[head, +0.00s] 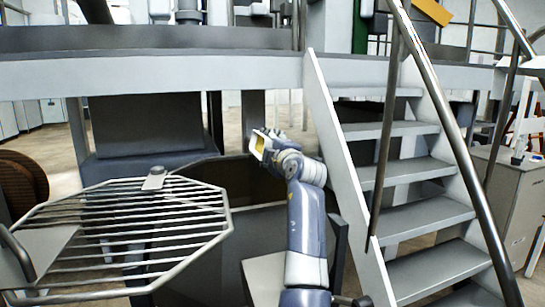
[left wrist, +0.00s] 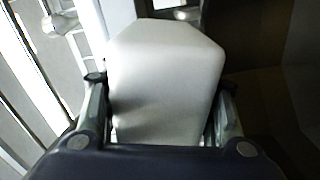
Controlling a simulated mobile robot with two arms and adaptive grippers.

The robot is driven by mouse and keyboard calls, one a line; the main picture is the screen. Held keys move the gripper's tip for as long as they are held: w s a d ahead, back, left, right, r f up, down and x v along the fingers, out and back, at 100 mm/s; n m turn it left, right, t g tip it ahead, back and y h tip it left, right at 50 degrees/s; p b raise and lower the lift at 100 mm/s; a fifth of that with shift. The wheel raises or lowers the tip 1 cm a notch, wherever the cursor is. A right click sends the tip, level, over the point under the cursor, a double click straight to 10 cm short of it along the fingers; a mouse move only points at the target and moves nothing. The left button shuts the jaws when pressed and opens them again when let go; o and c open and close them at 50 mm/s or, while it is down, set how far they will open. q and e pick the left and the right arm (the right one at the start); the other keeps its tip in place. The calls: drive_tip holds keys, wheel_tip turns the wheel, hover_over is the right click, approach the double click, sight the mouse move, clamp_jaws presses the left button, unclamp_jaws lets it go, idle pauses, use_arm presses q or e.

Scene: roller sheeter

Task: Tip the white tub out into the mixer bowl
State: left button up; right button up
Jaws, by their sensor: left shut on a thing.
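The white tub (left wrist: 165,75) fills the middle of the left wrist view, between the two fingers of my left gripper (left wrist: 160,120). The fingers press on its opposite sides. In the head view the tub (head: 257,141) is small, held tilted at the end of my left arm, with a yellowish patch on its visible face. My left gripper (head: 268,145) is above the mixer bowl (head: 240,172), whose dark, brownish inside shows behind and below the arm. The arm hides part of the bowl. I cannot tell whether anything is leaving the tub. My right gripper is not in view.
A barred metal guard (head: 135,222) lies left of the bowl. Metal stairs (head: 405,175) with a handrail (head: 450,130) rise close on the right, up to a raised platform (head: 160,75) behind. A grey cabinet (head: 505,200) stands at far right.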

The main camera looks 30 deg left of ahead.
use_arm(q)
drive_tip(key=n+b, duration=0.4)
drive_tip(key=a+f+n+b, duration=0.1)
drive_tip(key=b, duration=0.1)
drive_tip(key=shift+s+n, duration=0.4)
drive_tip(key=shift+s+a+r+n+b, duration=0.15)
drive_tip(key=shift+n+b, duration=0.15)
drive_tip(key=shift+n, duration=0.3)
drive_tip(key=shift+s+d+n+b, duration=0.1)
drive_tip(key=shift+n+b, duration=0.15)
drive_tip(key=shift+n, duration=0.35)
idle(0.6)
drive_tip(key=shift+r+p, duration=0.55)
drive_tip(key=shift+r, duration=0.1)
drive_tip(key=shift+f, duration=0.1)
drive_tip(key=shift+f+b, duration=0.6)
drive_tip(key=shift+f, duration=0.05)
